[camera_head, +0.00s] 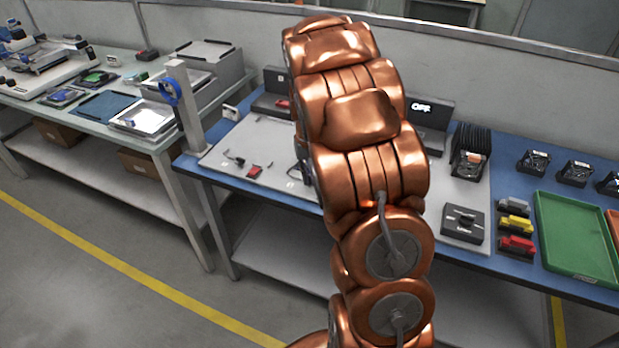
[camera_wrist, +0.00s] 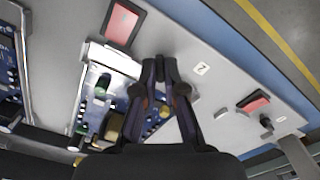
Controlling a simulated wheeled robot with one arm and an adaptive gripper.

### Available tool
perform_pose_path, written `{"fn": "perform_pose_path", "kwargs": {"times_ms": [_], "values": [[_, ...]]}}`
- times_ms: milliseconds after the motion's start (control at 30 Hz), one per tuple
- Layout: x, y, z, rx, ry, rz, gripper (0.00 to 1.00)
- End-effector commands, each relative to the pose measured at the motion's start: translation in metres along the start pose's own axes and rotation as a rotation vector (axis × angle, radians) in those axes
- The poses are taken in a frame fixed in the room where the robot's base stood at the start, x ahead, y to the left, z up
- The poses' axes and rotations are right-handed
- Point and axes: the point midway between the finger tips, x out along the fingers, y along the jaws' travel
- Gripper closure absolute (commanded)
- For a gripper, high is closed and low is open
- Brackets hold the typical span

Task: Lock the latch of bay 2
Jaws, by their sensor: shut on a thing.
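My gripper (camera_wrist: 167,66) shows in the wrist view with its dark fingertips close together over the grey panel, beside the white label "2" (camera_wrist: 201,69). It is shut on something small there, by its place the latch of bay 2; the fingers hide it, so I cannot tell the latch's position. A blue circuit board (camera_wrist: 161,113) shows partly between and beside the fingers. A red latch pad (camera_wrist: 122,22) lies at upper left and another red piece (camera_wrist: 253,100) at right. In the head view my copper arm hides the gripper and the bay.
In the head view the grey panel (camera_head: 226,150) lies on the blue table. A black slotted rack (camera_head: 469,151), a dark block (camera_head: 462,224), small coloured blocks (camera_head: 515,224) and a green tray (camera_head: 577,238) stand to the right. A post (camera_head: 186,105) stands at the table's left end.

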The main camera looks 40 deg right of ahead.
Motion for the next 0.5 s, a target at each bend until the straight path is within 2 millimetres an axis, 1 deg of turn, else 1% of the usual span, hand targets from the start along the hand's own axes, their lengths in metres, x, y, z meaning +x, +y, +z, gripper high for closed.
{"fn": "perform_pose_path", "kwargs": {"times_ms": [200,500], "values": [[0.001,0.0001,0.0001,0.202,0.0,0.0,1.0],[0.0003,-0.0002,0.0008,0.435,-0.002,0.0,1.0]]}}
